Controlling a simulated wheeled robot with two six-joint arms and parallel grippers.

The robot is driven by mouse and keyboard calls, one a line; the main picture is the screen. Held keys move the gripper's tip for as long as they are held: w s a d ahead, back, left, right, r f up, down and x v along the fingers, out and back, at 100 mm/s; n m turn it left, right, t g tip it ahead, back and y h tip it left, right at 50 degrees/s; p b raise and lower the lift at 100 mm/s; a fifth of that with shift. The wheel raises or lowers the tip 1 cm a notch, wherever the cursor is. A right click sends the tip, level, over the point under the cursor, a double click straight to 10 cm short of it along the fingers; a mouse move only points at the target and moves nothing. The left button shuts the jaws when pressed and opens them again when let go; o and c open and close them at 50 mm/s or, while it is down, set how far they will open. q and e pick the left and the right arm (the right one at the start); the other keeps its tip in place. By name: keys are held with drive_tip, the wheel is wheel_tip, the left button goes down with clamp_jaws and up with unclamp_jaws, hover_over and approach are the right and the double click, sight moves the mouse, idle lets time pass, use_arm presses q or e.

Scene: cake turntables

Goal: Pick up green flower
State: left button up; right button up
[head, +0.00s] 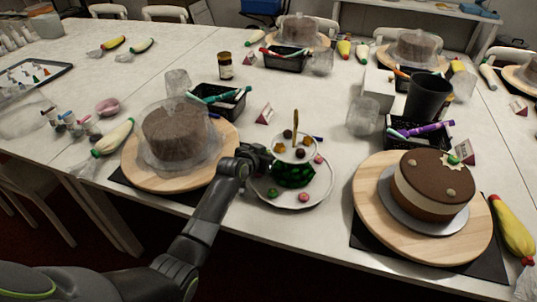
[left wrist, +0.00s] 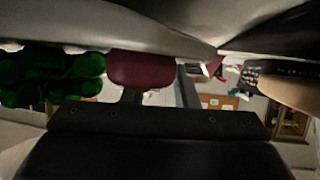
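A two-tier stand (head: 325,188) holds small round sweets or flowers, with a gold handle on top. A small green piece (head: 303,195), possibly the green flower, lies on its lower plate. A dark green lumpy mass (head: 292,176) sits between the tiers; similar green lumps (left wrist: 50,78) show at the left of the left wrist view. Another small green piece (head: 453,160) is on the brown cake (head: 430,183). My left gripper (head: 258,157) is at the left side of the stand, close to its upper tier. Its fingers are not clear. My right gripper is out of view.
A covered cake (head: 178,138) on a wooden turntable (head: 150,180) is left of the stand. The brown cake's wooden turntable (head: 372,230) is to its right. Black baskets (head: 235,108) of piping pens and a clear cup (head: 362,118) stand behind. White table shows in front of the stand.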

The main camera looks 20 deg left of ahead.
use_arm(q)
drive_tip(key=shift+s+f, duration=0.1)
drive_tip(key=shift+f, duration=0.15)
clamp_jaws()
drive_tip(key=shift+r, duration=0.1)
